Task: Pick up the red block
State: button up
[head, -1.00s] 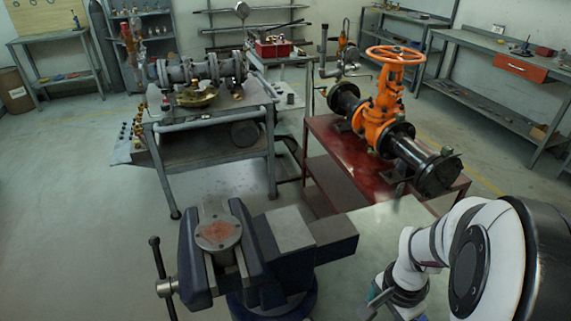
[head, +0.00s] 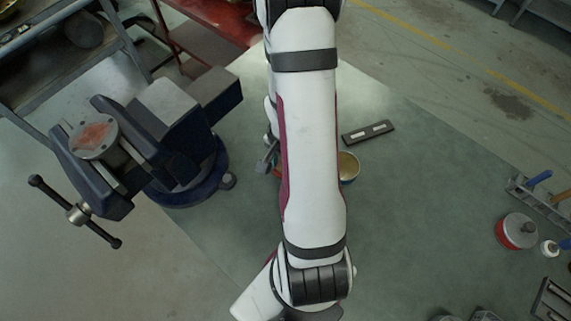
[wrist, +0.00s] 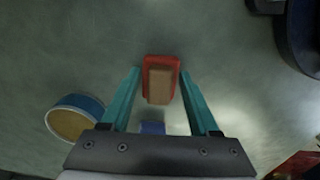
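The red block (wrist: 161,61) is in the wrist view, between the two fingertips of my gripper (wrist: 160,74). A tan-brown face shows on its near side; I cannot tell whether this is part of it or a separate piece. My gripper's teal fingers are apart, one on each side of the block, with narrow gaps seeming to show. I cannot tell how far above the block they are. In the head view, my arm hides most of the gripper and block; only a small reddish patch shows at the arm's left edge.
A round blue-sided tin (wrist: 77,118) lies left of the gripper; it also shows in the head view (head: 348,167). A small blue object (wrist: 152,128) lies between the fingers nearer the palm. The dark blue vise (head: 165,150) stands left of my arm. A dark flat bar (head: 368,132) lies right.

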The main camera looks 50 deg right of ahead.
grip_shut()
jog(key=shift+r, duration=0.1)
jog(key=r, duration=0.2)
jog(key=s+r, duration=0.1)
jog(key=r, duration=0.1)
jog(key=shift+d+r, duration=0.2)
jog(key=shift+r, duration=0.1)
jog(key=s+d+r, duration=0.3)
jog(key=s+r, duration=0.3)
jog(key=s, duration=0.4)
jog(key=shift+r, duration=0.15)
